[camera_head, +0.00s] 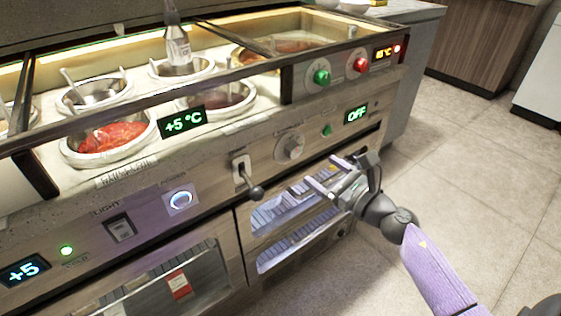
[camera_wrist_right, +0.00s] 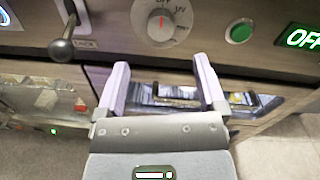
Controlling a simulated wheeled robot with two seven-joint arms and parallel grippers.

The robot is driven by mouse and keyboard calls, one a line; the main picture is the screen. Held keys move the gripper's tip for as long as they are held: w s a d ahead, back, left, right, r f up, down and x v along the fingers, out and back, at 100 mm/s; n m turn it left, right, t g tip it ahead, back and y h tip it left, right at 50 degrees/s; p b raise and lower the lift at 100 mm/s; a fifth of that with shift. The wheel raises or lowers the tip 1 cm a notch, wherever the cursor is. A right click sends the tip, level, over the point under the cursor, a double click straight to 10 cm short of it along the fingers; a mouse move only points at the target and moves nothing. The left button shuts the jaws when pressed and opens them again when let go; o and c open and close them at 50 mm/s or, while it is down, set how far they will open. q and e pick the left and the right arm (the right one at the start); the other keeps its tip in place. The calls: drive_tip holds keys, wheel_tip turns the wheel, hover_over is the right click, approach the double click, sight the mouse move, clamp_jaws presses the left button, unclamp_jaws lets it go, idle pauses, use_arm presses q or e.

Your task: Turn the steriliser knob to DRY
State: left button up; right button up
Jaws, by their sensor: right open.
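The steriliser knob (camera_head: 290,147) is a grey round dial on the counter's front panel. In the right wrist view the knob (camera_wrist_right: 161,22) sits at the top middle, with a red mark pointing up towards a label that seems to read OFF. The display (camera_head: 356,114) to its right reads OFF in green. My right gripper (camera_head: 318,178) is open and empty, in front of the panel and a little below the knob, apart from it. Its two fingers (camera_wrist_right: 160,80) also show in the right wrist view, below the knob. My left gripper is not in view.
A lever with a dark ball end (camera_head: 257,192) sticks out left of the knob. A green button (camera_head: 327,130) lies to its right. Glass-fronted compartments (camera_head: 290,240) are below. Sauce wells (camera_head: 110,140) are on top. The floor at right is clear.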

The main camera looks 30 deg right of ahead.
sight(297, 152)
drive_tip(key=w, duration=0.2)
drive_tip(key=w+b, duration=0.1)
drive_tip(key=w, duration=0.4)
drive_tip(key=shift+w+a, duration=0.1)
drive_tip(key=shift+a, duration=0.3)
drive_tip(key=shift+w, duration=0.45)
drive_tip(key=shift+a, duration=0.1)
drive_tip(key=shift+c, duration=0.7)
drive_tip(key=c, duration=0.7)
clamp_jaws()
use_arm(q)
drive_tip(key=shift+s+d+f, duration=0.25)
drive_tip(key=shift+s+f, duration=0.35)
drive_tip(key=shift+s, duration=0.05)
